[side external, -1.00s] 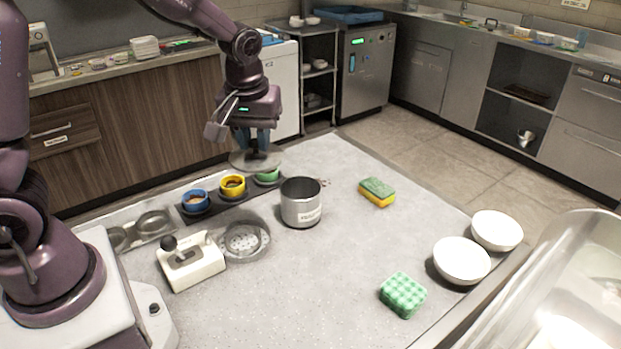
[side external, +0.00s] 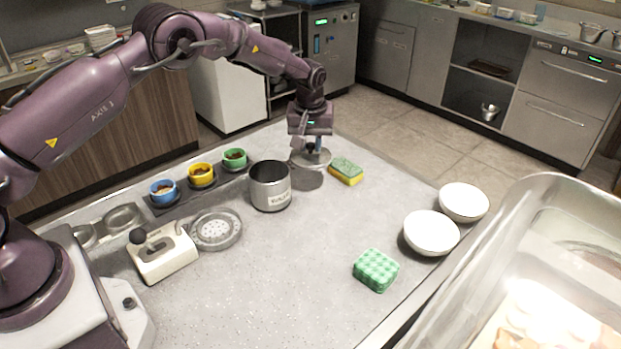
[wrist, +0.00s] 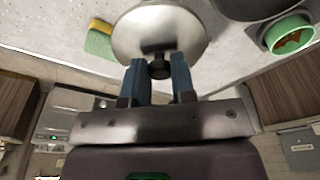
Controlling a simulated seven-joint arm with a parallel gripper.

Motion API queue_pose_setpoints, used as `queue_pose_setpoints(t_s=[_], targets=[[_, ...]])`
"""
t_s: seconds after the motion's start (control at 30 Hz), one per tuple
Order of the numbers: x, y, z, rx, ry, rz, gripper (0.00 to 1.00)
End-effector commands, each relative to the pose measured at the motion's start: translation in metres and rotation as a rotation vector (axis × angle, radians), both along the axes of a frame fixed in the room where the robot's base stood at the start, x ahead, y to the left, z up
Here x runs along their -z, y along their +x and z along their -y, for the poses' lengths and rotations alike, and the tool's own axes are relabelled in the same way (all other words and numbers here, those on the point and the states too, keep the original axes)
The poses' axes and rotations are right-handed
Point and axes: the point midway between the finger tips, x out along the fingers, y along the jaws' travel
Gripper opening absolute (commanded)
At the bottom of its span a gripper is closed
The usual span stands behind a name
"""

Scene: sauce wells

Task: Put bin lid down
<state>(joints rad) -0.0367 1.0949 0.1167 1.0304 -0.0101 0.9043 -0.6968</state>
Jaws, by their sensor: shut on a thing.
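The round metal lid (side external: 298,161) hangs from my gripper (side external: 311,150), level and a little above the table, with a dark shadow under it. In the wrist view the fingers (wrist: 160,85) are shut on the lid's black knob, and the shiny lid (wrist: 185,30) lies beyond them. The steel bin (side external: 270,190), a labelled open-topped cylinder, stands upright on the table, nearer the camera and left of the lid. The lid is apart from the bin.
A yellow-green sponge (side external: 346,171) lies just right of the lid. Blue (side external: 163,193), yellow (side external: 201,175) and green (side external: 235,159) cups stand in a row left of the bin. White bowls (side external: 431,233) are at the right. The table's middle front is clear.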

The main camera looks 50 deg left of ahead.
Motion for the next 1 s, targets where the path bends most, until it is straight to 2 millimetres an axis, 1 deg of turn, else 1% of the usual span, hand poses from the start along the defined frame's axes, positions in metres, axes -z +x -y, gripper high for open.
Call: queue_pose_setpoints(t_s=[0.03,0.1,0.2,0.37,0.6,0.97,1.0], targets=[[0.012,-0.001,0.000,0.000,-0.001,-0.005,0.01],[0.025,-0.001,0.000,0.000,0.000,-0.003,0.01],[0.038,0.000,0.000,0.000,-0.001,-0.001,0.01],[0.049,0.000,0.000,0.000,-0.001,-0.001,0.01],[0.079,-0.001,0.000,0.000,0.001,-0.001,0.01],[0.083,0.000,0.000,0.000,0.001,0.001,0.01],[0.084,0.000,0.000,0.000,0.001,0.001,0.26]])
